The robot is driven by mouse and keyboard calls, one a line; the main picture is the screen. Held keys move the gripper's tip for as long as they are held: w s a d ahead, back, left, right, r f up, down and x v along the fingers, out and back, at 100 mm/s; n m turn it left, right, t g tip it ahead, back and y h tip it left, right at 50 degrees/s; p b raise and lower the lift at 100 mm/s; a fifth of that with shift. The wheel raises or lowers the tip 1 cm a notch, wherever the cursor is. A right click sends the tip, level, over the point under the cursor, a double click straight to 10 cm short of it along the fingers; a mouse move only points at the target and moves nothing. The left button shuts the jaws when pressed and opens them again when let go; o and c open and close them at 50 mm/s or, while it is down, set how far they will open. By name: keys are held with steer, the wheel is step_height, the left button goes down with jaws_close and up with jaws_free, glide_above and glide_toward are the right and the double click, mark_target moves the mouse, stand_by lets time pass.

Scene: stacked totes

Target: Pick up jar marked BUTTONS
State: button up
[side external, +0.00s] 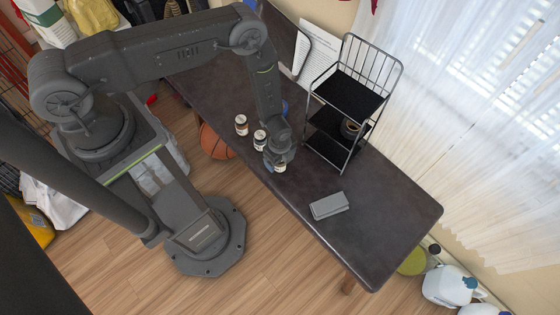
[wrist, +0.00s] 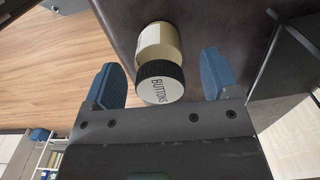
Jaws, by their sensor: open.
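The jar marked BUTTONS (wrist: 159,80) shows in the wrist view, with a black ridged rim around a white lid and a pale body. My gripper (wrist: 162,78) is open, with one blue fingertip on each side of the jar and a gap on both sides. In the side view my gripper (side external: 276,160) is at the table's near edge, above the jar (side external: 280,168), and hides most of it. Two similar dark-lidded jars, one at the left (side external: 241,125) and one nearer (side external: 260,140), stand in a row beside it; their labels are too small to read.
A grey box (side external: 329,205) lies on the dark table (side external: 400,215). The table's right end is clear. A basketball (side external: 215,141) is below the near edge.

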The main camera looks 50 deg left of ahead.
steer(key=shift+f, duration=1.15)
steer(key=c, duration=1.1)
steer(key=shift+r, duration=0.15)
